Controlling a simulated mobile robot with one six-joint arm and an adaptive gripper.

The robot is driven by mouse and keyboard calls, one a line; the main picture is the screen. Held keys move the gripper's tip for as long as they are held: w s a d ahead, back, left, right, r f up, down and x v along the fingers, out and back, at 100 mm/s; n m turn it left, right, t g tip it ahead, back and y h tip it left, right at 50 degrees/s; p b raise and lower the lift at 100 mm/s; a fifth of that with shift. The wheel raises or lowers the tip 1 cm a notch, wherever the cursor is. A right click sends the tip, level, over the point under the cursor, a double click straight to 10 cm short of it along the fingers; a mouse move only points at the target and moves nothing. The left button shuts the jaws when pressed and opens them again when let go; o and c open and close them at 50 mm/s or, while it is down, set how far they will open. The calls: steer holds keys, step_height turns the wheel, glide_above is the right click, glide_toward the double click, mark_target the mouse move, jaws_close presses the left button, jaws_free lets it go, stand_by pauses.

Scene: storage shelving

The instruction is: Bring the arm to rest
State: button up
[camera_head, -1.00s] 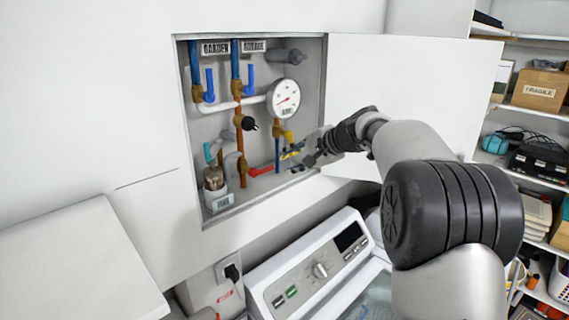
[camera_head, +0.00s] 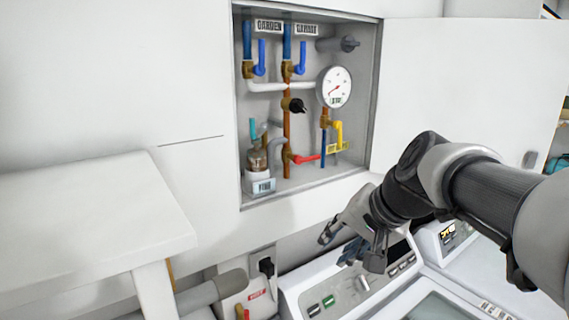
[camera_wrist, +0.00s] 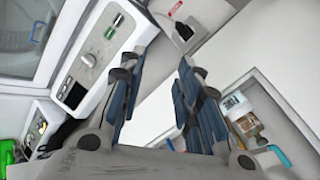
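My gripper (camera_head: 350,250) is in front of the wall below the open valve cabinet (camera_head: 237,120), above the washing machine's control panel (camera_head: 318,297). It points down and to the left in the head view. In the wrist view my gripper (camera_wrist: 158,85) shows two blue-padded fingers spread apart with nothing between them. It touches nothing that I can see. The cabinet holds blue, red and yellow valve handles, a round gauge (camera_head: 334,87) and a small jar-like fitting (camera_head: 257,160).
The cabinet door (camera_head: 470,85) stands open to the right, close above my arm. A white worktop (camera_head: 90,215) juts out at the left. A wall outlet with a black plug (camera_head: 266,266) sits below the cabinet. The washing machine lies directly under my gripper.

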steer(key=s+d+f+n+h+b, duration=0.1)
steer(key=s+f+b, duration=0.4)
steer(key=s+f, duration=0.7)
steer(key=s+d+f+n+g+h+b, duration=0.1)
steer(key=s+f+n+b, duration=0.3)
steer(key=s+f, duration=0.7)
steer(key=shift+s+d+f+n+g+h+b, duration=0.35)
steer(key=shift+s+d+h+b, duration=0.2)
steer(key=shift+d+h+b, duration=0.45)
